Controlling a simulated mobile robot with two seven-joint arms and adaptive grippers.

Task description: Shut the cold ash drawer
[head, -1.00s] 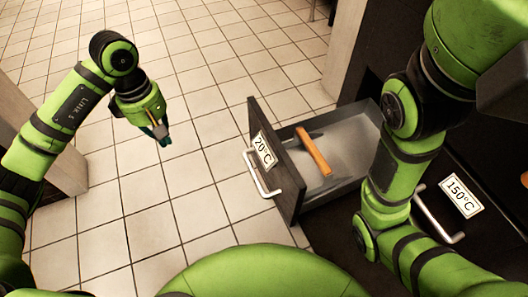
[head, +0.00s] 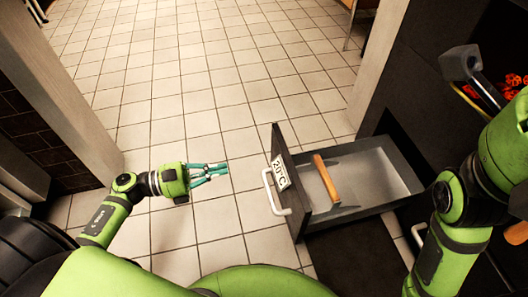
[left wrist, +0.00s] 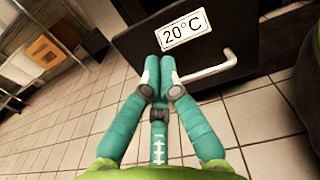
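The cold ash drawer, labelled 20°C, stands pulled out, with its dark front (head: 291,170) facing left in the head view. A pale bar handle (head: 272,196) is on that front. A tool with an orange wooden handle (head: 325,178) lies in the drawer. My left gripper (head: 226,170) is left of the drawer front, apart from it, and points toward it. In the left wrist view its teal fingertips (left wrist: 160,66) are together and empty, in front of the drawer front (left wrist: 245,25) and beside the handle (left wrist: 210,72). My right gripper is not visible.
Tiled floor (head: 215,90) is open left of and beyond the drawer. A pale post (head: 378,60) stands behind it. A brick wall (head: 40,145) is at the left. My right arm covers part of the dark unit at the right, near glowing red coals (head: 512,85).

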